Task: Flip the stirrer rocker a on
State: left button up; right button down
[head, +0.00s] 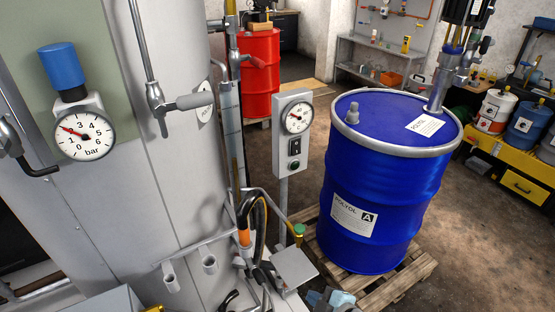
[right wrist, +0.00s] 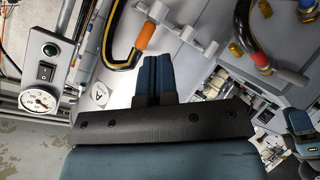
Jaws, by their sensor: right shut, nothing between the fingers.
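A grey control box (head: 293,130) stands on a post left of the blue drum, with a round gauge (head: 297,118) at its top. The box (right wrist: 31,75) also shows upside down at the left of the right wrist view. My right gripper (head: 330,298) is low in the head view, below the box and apart from it. In the right wrist view its blue fingers (right wrist: 155,75) are together and empty.
The blue drum (head: 372,190) marked A stands on a wooden pallet (head: 390,285). A large grey tank (head: 150,180) fills the left. Hoses and an orange-sleeved line (head: 244,232) run near the post. A red drum (head: 259,75) stands behind.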

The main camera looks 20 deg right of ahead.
aim_at(297, 154)
jog(key=w+d+r+n+t+b, duration=0.1)
jog(key=w+d+r+n+t, duration=0.1)
jog(key=w+d+r+n, duration=0.4)
jog(key=w+d+r+n+t+b, duration=0.2)
jog(key=w+d+r+n, duration=0.3)
jog(key=w+r+n, duration=0.6)
notch_tip(297, 154, up, 4)
jog(key=n, duration=0.8)
jog(key=shift+d+r+n+h, duration=0.2)
jog(key=shift+d+n+h, duration=0.1)
jog(key=shift+d+h, duration=0.1)
jog(key=b+x, duration=0.4)
jog(key=x, duration=0.9)
jog(key=shift+w+a+f, duration=0.1)
jog(key=shift+w+f, duration=0.05)
jog(key=shift+w, duration=0.35)
